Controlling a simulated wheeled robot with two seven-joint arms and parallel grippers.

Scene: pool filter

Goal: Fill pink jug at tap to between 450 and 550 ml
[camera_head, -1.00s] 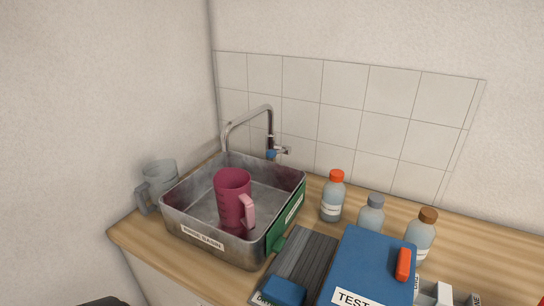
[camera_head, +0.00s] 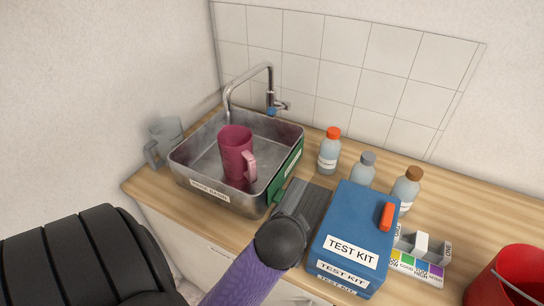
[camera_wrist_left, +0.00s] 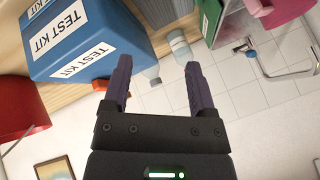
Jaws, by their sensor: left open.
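The pink jug (camera_head: 236,152) stands upright in the metal rinse basin (camera_head: 212,197), its handle toward the right front. Its contents and water level cannot be made out. A pink part at the top right of the left wrist view (camera_wrist_left: 286,10) seems to be the jug. The tap (camera_head: 243,80) rises behind the basin, with a blue part near its wall fitting; it also shows in the left wrist view (camera_wrist_left: 272,66). My left gripper (camera_wrist_left: 157,78) is open and empty, apart from the jug. In the head view, my purple arm part reaches in front of the counter. My right gripper is not visible.
A blue test kit (camera_head: 350,225) stands right of a grey ribbed mat (camera_head: 312,198). Several bottles (camera_head: 329,152) line the back. A clear jug (camera_head: 164,140) stands left of the basin. A colour-chart holder (camera_head: 420,258) and red bucket (camera_head: 510,275) are at the right.

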